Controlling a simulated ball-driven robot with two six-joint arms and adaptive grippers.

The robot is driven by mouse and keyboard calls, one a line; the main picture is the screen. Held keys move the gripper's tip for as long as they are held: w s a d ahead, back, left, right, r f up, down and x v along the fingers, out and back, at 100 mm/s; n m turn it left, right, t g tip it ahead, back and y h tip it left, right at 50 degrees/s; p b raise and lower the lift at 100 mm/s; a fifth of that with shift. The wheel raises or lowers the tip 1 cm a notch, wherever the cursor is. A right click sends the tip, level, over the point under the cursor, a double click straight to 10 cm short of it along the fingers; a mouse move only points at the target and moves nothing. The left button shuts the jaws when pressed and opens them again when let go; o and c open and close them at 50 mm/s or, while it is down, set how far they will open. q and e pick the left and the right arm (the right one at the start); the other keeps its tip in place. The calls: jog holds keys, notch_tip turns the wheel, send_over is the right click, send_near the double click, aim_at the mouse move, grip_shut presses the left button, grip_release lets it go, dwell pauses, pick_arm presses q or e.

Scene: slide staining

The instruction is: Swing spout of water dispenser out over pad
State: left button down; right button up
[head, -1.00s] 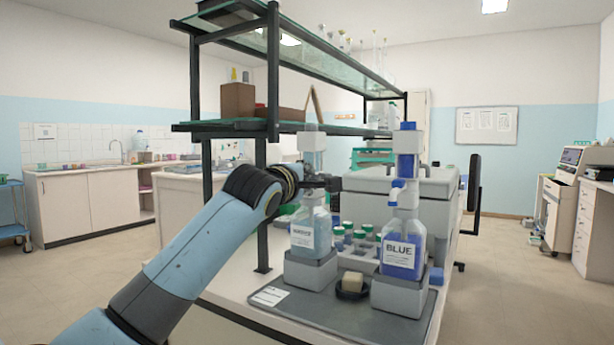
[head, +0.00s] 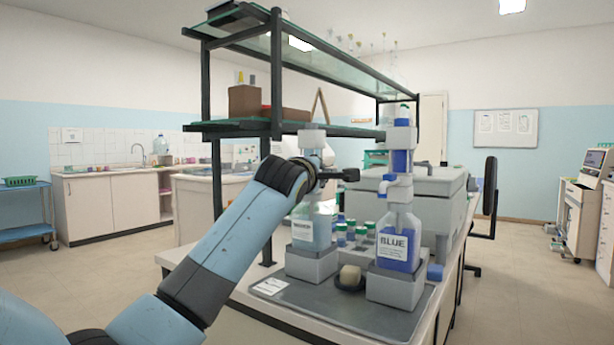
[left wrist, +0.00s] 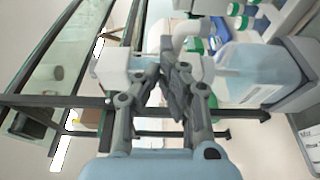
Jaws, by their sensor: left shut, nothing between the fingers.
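The water dispenser (head: 315,228) is a clear bottle with a white label, standing in a grey base left of the blue dispenser. In the left wrist view the bottle (left wrist: 250,72) lies sideways, with its curved white spout (left wrist: 193,29) beside the fingers. My left gripper (head: 350,174) is shut and empty in front of the dispenser's neck; in the left wrist view its fingers (left wrist: 167,62) meet close to the spout. I cannot tell whether they touch it. In the head view the arm and gripper hide the spout. A tan pad (head: 350,275) sits in a dark dish between the bases.
The blue dispenser (head: 400,235) stands just right, with its own white spout (head: 388,184). Green-capped bottles (head: 350,233) stand behind. A grey mat (head: 300,303) lies under the dispensers. A shelf rack (head: 275,90) rises behind my left arm.

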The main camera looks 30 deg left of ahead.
pick_arm(q)
jog(key=shift+w+d+f+b, duration=0.1)
jog(key=shift+w+d+b, duration=0.25)
jog(key=shift+w, duration=0.3)
jog(key=shift+w+d+f+b, duration=0.1)
jog(key=shift+w+d+b, duration=0.15)
jog(key=shift+w+d, duration=0.3)
pick_arm(e)
jog(key=shift+s+a+f, duration=0.15)
jog(key=shift+a+f, duration=0.45)
jog(key=shift+f, duration=0.1)
pick_arm(q)
jog(key=shift+w+r, duration=0.1)
pick_arm(e)
jog(key=shift+d, duration=0.1)
jog(key=shift+d, duration=0.3)
jog(key=shift+s, duration=0.1)
